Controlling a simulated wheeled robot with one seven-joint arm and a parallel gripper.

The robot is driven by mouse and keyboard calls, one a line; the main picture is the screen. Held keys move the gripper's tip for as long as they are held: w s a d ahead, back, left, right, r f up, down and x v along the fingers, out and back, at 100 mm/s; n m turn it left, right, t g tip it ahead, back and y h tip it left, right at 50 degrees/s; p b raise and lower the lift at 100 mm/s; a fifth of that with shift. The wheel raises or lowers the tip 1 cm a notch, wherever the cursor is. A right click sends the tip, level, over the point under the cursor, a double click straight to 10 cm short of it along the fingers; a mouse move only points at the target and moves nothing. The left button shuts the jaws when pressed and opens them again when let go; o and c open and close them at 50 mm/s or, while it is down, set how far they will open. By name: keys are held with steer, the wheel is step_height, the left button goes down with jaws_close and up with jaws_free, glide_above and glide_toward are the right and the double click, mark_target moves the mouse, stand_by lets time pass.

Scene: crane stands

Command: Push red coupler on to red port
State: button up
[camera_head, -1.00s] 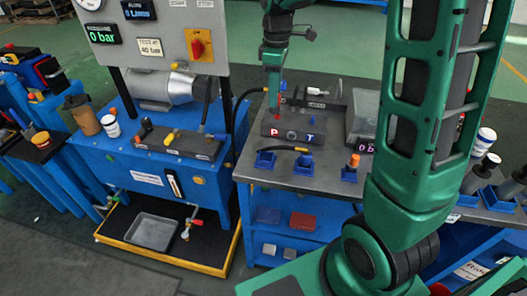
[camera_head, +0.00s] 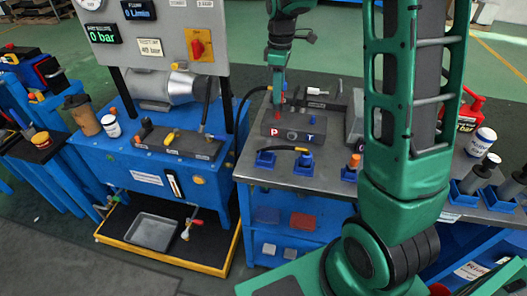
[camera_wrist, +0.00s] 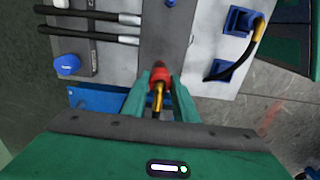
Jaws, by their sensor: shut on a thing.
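My gripper (camera_wrist: 159,84) is shut on the red coupler (camera_wrist: 159,73), with a finger on each side and a yellow fitting trailing back toward the palm. In the head view my gripper (camera_head: 277,101) points down at the left part of the dark port block (camera_head: 292,137), which is marked with a red P and a blue T. The block shows in the wrist view as a grey bar (camera_wrist: 166,38) just ahead of the coupler, with a blue port at its far end. The red port is hidden by the coupler and fingers, so I cannot tell whether they touch.
A blue pump unit (camera_head: 190,185) with a tall panel stands at the left.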

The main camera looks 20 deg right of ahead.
stand_by(0.4)
steer(key=shift+s+m, duration=0.1)
steer(key=shift+m, duration=1.1)
steer(key=shift+f, duration=1.4)
steer(key=o, duration=1.2)
steer(key=shift+r, duration=2.5)
steer(key=shift+r, duration=0.1)
